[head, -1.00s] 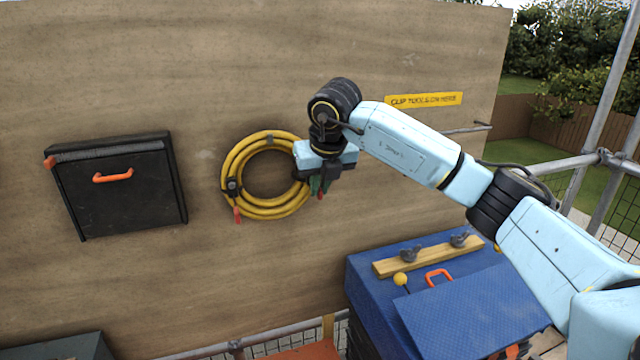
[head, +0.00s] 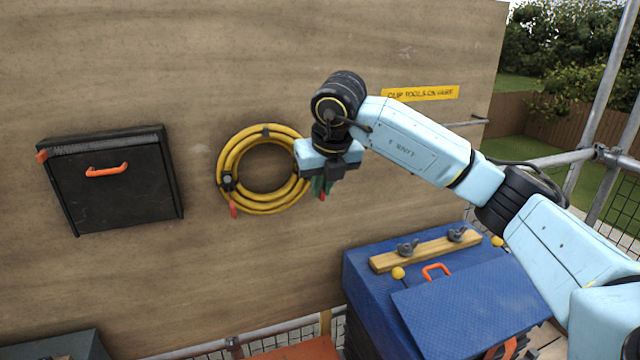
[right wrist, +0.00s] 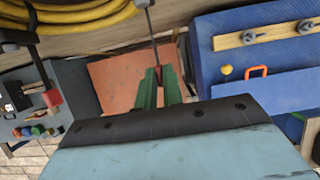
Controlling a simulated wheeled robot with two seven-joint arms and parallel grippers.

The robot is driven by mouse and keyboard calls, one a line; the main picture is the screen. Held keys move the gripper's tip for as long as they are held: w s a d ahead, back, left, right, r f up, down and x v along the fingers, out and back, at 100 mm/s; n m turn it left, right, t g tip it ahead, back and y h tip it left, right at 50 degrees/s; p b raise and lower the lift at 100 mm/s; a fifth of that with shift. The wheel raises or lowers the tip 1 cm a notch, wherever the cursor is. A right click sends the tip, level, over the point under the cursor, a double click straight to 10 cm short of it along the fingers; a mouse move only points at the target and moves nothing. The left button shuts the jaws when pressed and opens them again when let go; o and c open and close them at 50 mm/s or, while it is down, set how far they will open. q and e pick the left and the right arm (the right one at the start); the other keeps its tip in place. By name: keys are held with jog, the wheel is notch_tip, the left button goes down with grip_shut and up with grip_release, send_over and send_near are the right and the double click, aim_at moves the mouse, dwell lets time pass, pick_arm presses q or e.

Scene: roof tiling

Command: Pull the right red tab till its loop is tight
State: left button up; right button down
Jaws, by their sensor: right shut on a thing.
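A coiled yellow hose (head: 228,152) hangs against the wooden wall, bound by dark straps at several places. The left red tab (head: 233,211) hangs free at the coil's lower left; it also shows in the right wrist view (right wrist: 51,98). My right gripper (head: 321,188) is at the coil's right side, its green fingers pointing down. The right red tab (head: 323,197) shows at the fingertips, and the gripper is shut on it. In the right wrist view a dark strap (right wrist: 154,40) runs straight from the coil to the fingers (right wrist: 159,88). My left gripper is out of view.
A black case (head: 120,195) with an orange handle is on the wall at left. A blue box (head: 470,310) with a wooden strip and orange handle stands below right. An orange board (head: 300,350) lies below. A yellow sign (head: 421,94) is on the wall.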

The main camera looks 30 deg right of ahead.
jog(key=shift+s, duration=0.15)
jog(key=c, duration=1)
grip_release()
jog(key=shift+o, duration=0.2)
jog(key=s+a+b, duration=0.1)
jog(key=s, duration=0.5)
jog(key=shift+a+b, duration=0.2)
jog(key=shift+b, duration=0.2)
jog(key=shift+w, duration=0.1)
